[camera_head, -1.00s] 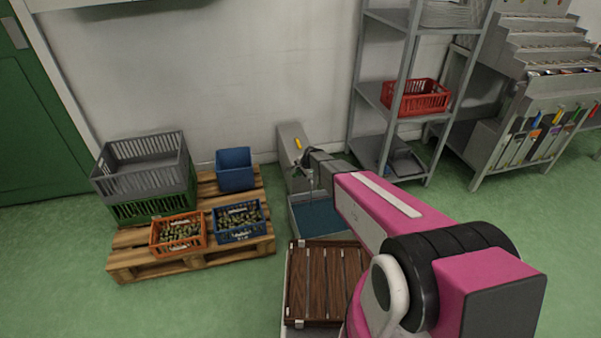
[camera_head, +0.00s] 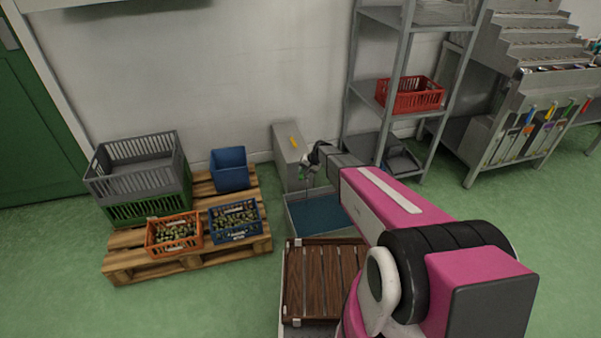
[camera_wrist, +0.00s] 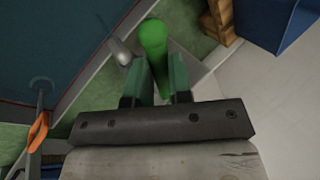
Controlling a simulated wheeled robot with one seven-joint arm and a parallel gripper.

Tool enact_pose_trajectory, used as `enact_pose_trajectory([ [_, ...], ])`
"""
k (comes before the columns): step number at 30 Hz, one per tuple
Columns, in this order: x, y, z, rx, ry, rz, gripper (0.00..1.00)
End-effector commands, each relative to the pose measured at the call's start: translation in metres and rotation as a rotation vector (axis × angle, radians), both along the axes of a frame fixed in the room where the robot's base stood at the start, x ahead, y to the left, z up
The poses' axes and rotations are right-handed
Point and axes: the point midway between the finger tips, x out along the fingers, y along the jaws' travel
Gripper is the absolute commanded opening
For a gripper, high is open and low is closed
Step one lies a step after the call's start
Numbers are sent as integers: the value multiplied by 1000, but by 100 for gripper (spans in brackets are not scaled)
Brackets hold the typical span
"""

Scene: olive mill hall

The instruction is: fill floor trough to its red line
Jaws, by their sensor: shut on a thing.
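The floor trough (camera_head: 290,217) is a low grey rectangular basin with a flat dark blue surface inside, on the floor by the wall. It fills the upper left of the wrist view (camera_wrist: 82,92). My gripper (camera_head: 309,174) is above the trough's back left part. In the wrist view my gripper (camera_wrist: 158,84) is shut on a bright green rounded handle (camera_wrist: 153,38). A pale grey rod end (camera_wrist: 120,52) is beside it. An orange piece (camera_wrist: 38,131) on a thin stem stands at the left.
A slatted wooden top (camera_head: 318,280) lies in front of the trough. A pallet (camera_head: 133,266) with crates and a blue bin (camera_head: 230,169) is left; a metal shelf (camera_head: 403,125) is right.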

Motion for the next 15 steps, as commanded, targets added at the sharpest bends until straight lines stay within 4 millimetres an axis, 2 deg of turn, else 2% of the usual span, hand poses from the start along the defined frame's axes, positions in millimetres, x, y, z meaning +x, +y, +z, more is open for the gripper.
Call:
enact_pose_trajectory([
  [6, 3, -13, -1, -1, 3, 187, 0],
  [15, 6, -24, 0, -2, 2, 369, 0],
])
